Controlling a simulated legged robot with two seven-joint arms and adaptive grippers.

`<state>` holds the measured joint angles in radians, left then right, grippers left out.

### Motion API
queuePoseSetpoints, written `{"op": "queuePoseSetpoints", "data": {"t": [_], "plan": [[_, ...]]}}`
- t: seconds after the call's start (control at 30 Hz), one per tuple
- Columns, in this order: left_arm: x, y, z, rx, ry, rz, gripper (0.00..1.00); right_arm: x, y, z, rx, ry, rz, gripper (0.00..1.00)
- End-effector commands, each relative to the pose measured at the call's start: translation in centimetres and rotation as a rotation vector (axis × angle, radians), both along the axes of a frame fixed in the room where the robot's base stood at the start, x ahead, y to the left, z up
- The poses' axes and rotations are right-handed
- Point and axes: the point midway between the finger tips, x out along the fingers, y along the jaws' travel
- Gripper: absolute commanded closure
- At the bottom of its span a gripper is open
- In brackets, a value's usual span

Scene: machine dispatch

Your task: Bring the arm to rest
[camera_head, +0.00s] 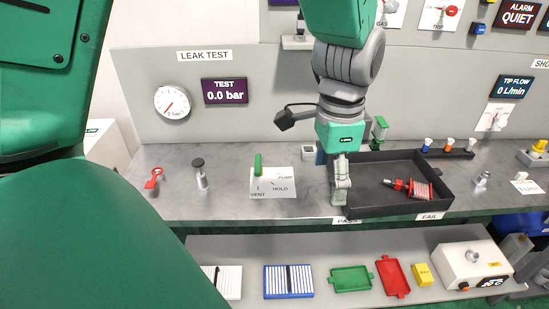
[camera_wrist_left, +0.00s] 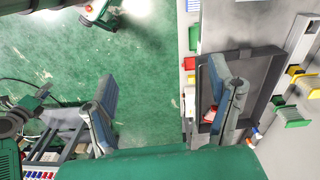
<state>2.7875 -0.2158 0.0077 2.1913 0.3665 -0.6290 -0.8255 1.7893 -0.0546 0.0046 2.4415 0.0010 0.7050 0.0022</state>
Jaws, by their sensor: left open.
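My left gripper (camera_head: 340,190) hangs down over the grey bench at the left end of a black tray (camera_head: 378,211). In the left wrist view its two fingers stand wide apart (camera_wrist_left: 165,105), with nothing between them but green floor. One finger overlaps the tray (camera_wrist_left: 273,62) in that view; I cannot tell whether it touches. A red part with a ribbed block (camera_head: 420,190) lies in the right half of the tray, apart from the gripper. My right gripper is not in view.
A valve with a green handle (camera_head: 258,165), a metal plunger (camera_head: 200,175) and a red piece (camera_head: 154,178) stand left on the bench. The lower shelf holds a blue rack (camera_head: 289,281), a green tray (camera_head: 351,279), a red tray (camera_head: 393,276) and a white device (camera_head: 470,266).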

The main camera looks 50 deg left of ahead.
Motion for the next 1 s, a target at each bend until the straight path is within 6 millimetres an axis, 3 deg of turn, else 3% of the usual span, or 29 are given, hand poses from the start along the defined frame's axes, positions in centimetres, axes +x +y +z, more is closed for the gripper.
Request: {"op": "queuePoseSetpoints", "data": {"t": [0.17, 0.37, 0.57, 0.67, 0.7, 0.8, 0.9, 1.0], "plan": [[0.3, 0.7, -3.7, 0.058, -0.011, 0.025, 0.24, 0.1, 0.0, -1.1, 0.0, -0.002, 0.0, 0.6], [-0.7, 1.9, -9.7, 0.084, -0.013, 0.09, 0.24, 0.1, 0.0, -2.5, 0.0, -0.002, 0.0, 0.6], [-2.7, 3.4, -18.6, 0.107, -0.016, 0.181, 0.24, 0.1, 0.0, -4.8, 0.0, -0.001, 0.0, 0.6], [-5.0, 4.1, -25.1, 0.112, -0.02, 0.247, 0.24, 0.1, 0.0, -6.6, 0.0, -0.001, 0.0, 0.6], [-6.3, 4.3, -28.0, 0.109, -0.022, 0.281, 0.24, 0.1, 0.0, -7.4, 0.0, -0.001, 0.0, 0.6], [-9.7, 4.6, -34.0, 0.087, -0.036, 0.364, 0.24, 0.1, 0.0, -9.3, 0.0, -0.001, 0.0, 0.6], [-13.0, 4.5, -38.2, 0.057, -0.046, 0.439, 0.24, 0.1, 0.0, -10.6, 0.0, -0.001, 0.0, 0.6], [-15.4, 4.3, -40.7, 0.029, -0.052, 0.499, 0.24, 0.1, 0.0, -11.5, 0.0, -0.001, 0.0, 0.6]]}}
